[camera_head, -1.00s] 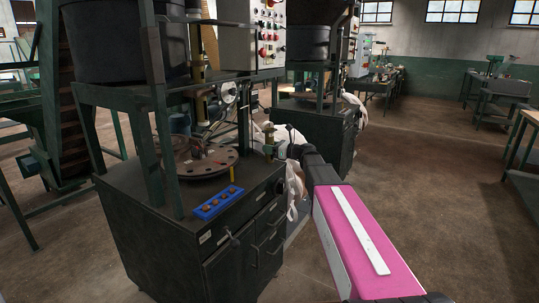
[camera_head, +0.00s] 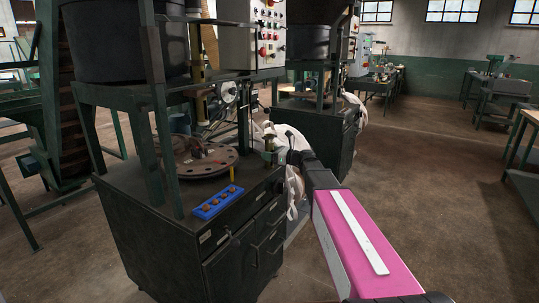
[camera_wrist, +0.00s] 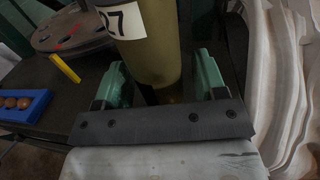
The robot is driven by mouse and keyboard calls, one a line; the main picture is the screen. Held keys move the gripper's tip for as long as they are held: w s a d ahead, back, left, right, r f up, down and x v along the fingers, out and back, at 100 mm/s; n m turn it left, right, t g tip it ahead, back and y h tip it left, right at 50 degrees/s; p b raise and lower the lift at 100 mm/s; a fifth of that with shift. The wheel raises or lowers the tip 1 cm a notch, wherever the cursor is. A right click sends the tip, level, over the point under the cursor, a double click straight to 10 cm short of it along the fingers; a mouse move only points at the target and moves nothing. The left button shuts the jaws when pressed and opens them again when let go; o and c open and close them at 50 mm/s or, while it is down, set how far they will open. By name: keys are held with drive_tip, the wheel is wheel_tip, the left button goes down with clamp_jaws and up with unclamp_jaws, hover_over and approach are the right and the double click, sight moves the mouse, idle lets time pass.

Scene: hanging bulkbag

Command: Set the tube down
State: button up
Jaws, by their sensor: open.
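An olive-green tube (camera_wrist: 160,45) with a white label reading "27" stands between my gripper's two green fingers in the wrist view. My gripper (camera_wrist: 161,82) is open, with one finger on each side of the tube. The tube looks upright, and its lower end is close to the dark cabinet top (camera_wrist: 75,95); the wrist part hides some of its foot, so I cannot tell exactly how it touches. In the head view my gripper (camera_head: 271,153) is small at the right edge of the cabinet, and the tube is hard to make out there.
A round plate (camera_head: 222,161) lies on the cabinet top, left of my gripper. A yellow stick (camera_head: 232,173) and a blue tray (camera_head: 207,211) with several brown round pieces are nearer. White bag cloth (camera_wrist: 290,100) hangs close on the right. Floor is clear further right.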

drive_tip(key=v, duration=1.2)
drive_tip(key=s+a+f+n+g+h, duration=0.1)
drive_tip(key=s+f+n+g+h, duration=0.1)
drive_tip(key=s+f+n+h, duration=0.5)
drive_tip(key=s+a+f+n+g, duration=0.1)
drive_tip(key=s+f+n+g, duration=0.25)
drive_tip(key=s+f, duration=0.45)
drive_tip(key=s+d+f+n+g+h, duration=0.2)
drive_tip(key=s+d+f+n+h, duration=0.5)
drive_tip(key=f+n, duration=0.5)
drive_tip(key=s+h, duration=0.2)
drive_tip(key=s, duration=0.1)
drive_tip(key=shift+s+n, duration=0.25)
drive_tip(key=shift+n, duration=0.1)
